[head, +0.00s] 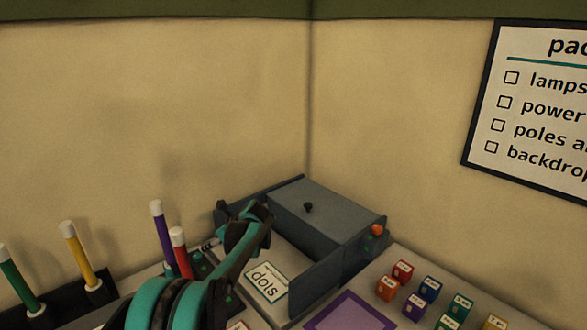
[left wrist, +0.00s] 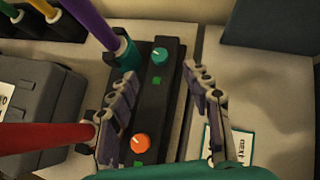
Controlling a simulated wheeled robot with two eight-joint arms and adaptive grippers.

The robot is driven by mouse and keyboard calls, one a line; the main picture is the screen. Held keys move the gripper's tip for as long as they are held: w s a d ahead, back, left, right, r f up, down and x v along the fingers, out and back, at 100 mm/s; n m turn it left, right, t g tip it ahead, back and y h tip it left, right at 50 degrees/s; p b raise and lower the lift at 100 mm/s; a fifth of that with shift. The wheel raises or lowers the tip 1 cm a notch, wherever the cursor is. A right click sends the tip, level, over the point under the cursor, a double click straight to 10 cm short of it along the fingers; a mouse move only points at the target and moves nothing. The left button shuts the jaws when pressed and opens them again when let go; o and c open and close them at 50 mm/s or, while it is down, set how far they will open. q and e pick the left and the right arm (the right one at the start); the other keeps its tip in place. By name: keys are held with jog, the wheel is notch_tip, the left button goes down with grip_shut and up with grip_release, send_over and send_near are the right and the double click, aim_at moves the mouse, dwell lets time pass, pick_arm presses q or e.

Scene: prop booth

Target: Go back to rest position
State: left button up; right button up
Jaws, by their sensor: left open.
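My left gripper (head: 258,212) is open, on a teal and black arm reaching up from the bottom of the head view. In the left wrist view its two fingers (left wrist: 160,85) are spread with nothing between them. Beneath them lies a black panel (left wrist: 155,105) with a teal knob (left wrist: 159,55) and an orange knob (left wrist: 140,144). The fingers look apart from both knobs. In the head view the arm partly hides this panel. My right gripper is in neither view.
Purple (head: 161,235) and red (head: 179,255) poles stand close left of my gripper. Yellow (head: 78,255) and green (head: 18,280) poles stand further left. A grey box (head: 325,210) is at the right, behind a "dots" card (head: 267,281). Small cubes (head: 402,270) and a purple mat (head: 350,313) lie front right.

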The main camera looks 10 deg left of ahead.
pick_arm(q)
notch_tip(320, 180, up, 23)
jog(key=d+m+t+y, duration=0.2)
jog(key=m+t, duration=0.8)
jog(key=m, duration=0.2)
jog(key=s+d+r+m+t+h, duration=0.2)
jog(key=d+r+m+t+h, duration=0.15)
jog(key=d+m, duration=0.35)
jog(key=s+d+r+m+t+h, duration=0.25)
jog(key=d+m+h, duration=0.2)
jog(key=m, duration=0.35)
jog(key=s+d+f+m+g+h, duration=0.6)
jog(key=s+d+f+m, duration=0.5)
jog(key=s+f+m, duration=0.4)
jog(key=s+a+f+m+g+y, duration=0.1)
jog(key=s+a+f+m+g, duration=0.1)
jog(key=s+f, duration=0.5)
jog(key=s+a+f+m+g+y, duration=0.2)
jog(key=s+f+m, duration=0.4)
jog(key=s, duration=0.3)
jog(key=shift+s+a+f+g, duration=0.2)
jog(key=shift+a+f+g, duration=0.5)
jog(key=shift+g, duration=0.3)
